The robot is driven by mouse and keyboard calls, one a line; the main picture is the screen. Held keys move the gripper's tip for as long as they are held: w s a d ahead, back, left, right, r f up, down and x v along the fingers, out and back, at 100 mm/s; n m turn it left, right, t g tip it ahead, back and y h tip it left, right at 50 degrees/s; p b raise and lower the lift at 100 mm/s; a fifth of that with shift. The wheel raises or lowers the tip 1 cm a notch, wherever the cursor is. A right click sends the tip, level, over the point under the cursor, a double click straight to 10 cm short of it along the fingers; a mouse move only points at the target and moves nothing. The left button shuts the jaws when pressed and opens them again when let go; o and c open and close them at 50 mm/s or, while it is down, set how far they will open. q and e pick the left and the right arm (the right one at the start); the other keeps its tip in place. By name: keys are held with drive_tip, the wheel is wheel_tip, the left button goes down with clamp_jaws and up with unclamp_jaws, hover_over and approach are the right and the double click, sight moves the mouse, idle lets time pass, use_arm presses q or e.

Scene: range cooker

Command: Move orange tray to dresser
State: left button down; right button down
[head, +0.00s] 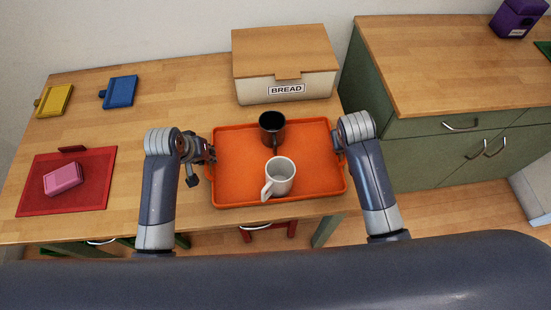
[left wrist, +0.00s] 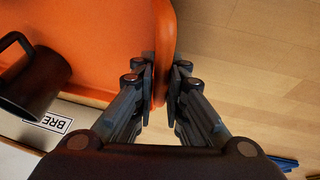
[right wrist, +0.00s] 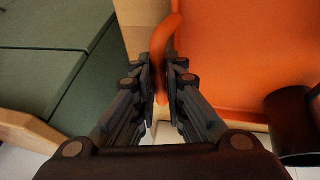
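The orange tray (head: 230,188) is level at the right end of the wooden table. It carries a dark mug (head: 271,128) and a white mug (head: 281,176), both upright. I cannot tell whether the tray is raised off the table. My left gripper (head: 211,155) is at its left rim; in the left wrist view the fingers (left wrist: 163,82) are shut on the rim. My right gripper (right wrist: 161,78) is shut on the right rim, its fingertips mostly hidden in the head view. The dresser is the green cabinet with a wooden top (head: 450,65) at the right.
A bread box (head: 285,70) stands close behind the tray. A red board (head: 95,190) with a pink container (head: 63,178), a yellow board (head: 54,100) and a blue board (head: 120,91) lie at the left. A purple box (head: 517,17) stands on the dresser's back corner; its top is otherwise mostly clear.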

use_arm(q)
drive_tip(key=shift+r, duration=0.15)
use_arm(e)
drive_tip(key=shift+w+r, duration=0.1)
drive_tip(key=shift+r, duration=0.05)
